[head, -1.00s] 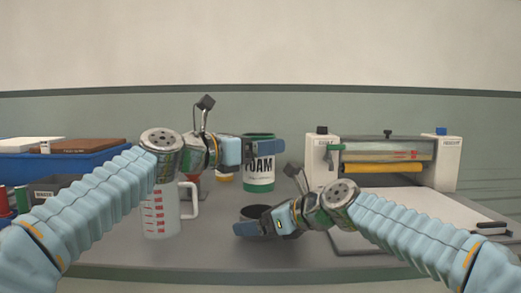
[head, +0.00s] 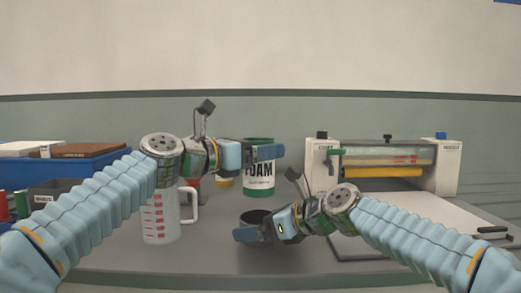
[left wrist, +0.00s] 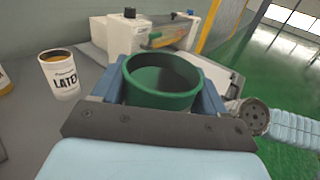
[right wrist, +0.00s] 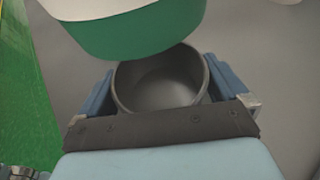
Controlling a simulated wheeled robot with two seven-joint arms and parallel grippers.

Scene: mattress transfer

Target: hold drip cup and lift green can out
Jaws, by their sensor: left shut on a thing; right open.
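The green can (head: 258,180), white-labelled "FOAM" with green rim and base, is gripped near its top by my left gripper (head: 264,152). In the left wrist view its open green rim (left wrist: 163,101) sits between the two fingers. The drip cup (head: 254,216), a small dark grey open cup, stands on the table nearer to me and below the can in the head view. My right gripper (head: 252,234) is open, with its fingers on either side of the cup (right wrist: 160,85). In the right wrist view the can's green base (right wrist: 140,30) overlaps the cup's far rim; the can looks clear of the cup.
A measuring jug (head: 160,218) stands left of the cup, under my left arm. A LATEX can (left wrist: 60,75) stands behind. A roller machine (head: 385,160) with a flat board (head: 440,215) takes the right side. A blue crate (head: 100,160) is at left.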

